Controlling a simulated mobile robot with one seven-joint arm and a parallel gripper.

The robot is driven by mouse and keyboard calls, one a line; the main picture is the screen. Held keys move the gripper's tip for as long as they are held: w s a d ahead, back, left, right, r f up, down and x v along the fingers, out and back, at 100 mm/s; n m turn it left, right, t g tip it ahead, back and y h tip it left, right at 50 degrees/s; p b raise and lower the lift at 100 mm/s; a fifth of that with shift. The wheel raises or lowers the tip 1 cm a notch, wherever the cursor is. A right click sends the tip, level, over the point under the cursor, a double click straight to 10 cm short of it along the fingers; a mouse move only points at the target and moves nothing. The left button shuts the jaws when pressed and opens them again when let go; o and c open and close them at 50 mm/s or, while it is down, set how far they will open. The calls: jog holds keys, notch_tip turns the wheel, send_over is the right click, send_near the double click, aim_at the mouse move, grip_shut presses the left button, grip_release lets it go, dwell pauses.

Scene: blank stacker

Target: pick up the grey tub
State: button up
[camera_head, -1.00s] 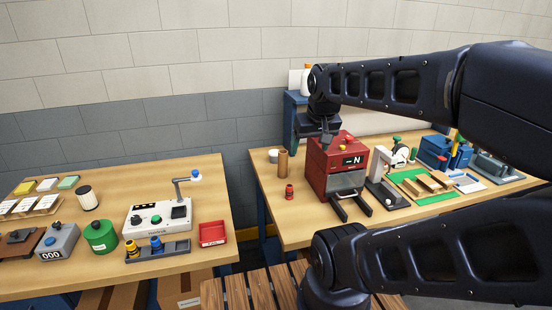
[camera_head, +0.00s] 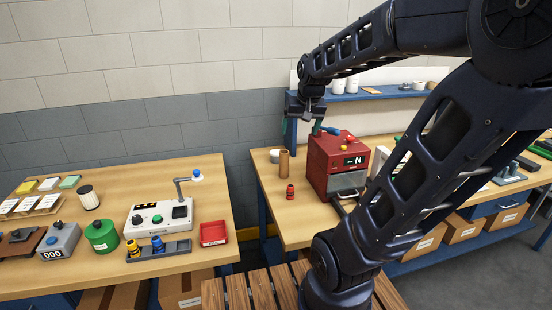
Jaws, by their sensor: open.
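A small pale grey-white tub (camera_head: 274,156) stands at the back left of the right-hand bench, behind and left of a tan cylinder (camera_head: 284,163). It is the likeliest match for the grey tub, though its colour is hard to tell at this size. My gripper (camera_head: 302,127) is open and empty, pointing down. In the picture it shows above and to the right of the tub, near the left end of the blue shelf. Its height and depth relative to the tub are hard to judge.
A red machine (camera_head: 337,165) stands right of the cylinder, with a small red bottle (camera_head: 290,191) in front. The blue shelf (camera_head: 385,93) holds several pale containers. My arm hides much of the right bench. Bare wood (camera_head: 265,185) lies in front of the tub.

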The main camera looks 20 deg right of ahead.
jog(key=w+f+m, duration=0.1)
jog(key=w+f, duration=0.2)
jog(key=w, duration=0.5)
jog(key=w+f+m, duration=0.1)
jog(key=w+f, duration=0.2)
jog(key=w, duration=0.6)
jog(key=m+h, duration=0.2)
jog(key=h, duration=0.1)
send_near(276, 152)
jog(key=shift+y, duration=0.3)
jog(key=x, duration=0.5)
jog(key=shift+s+f, duration=0.2)
jog(key=shift+f, duration=0.2)
jog(key=shift+d+x, duration=0.2)
jog(key=shift+x, duration=2.3)
jog(key=shift+w+r, duration=0.1)
jog(key=c, duration=1.1)
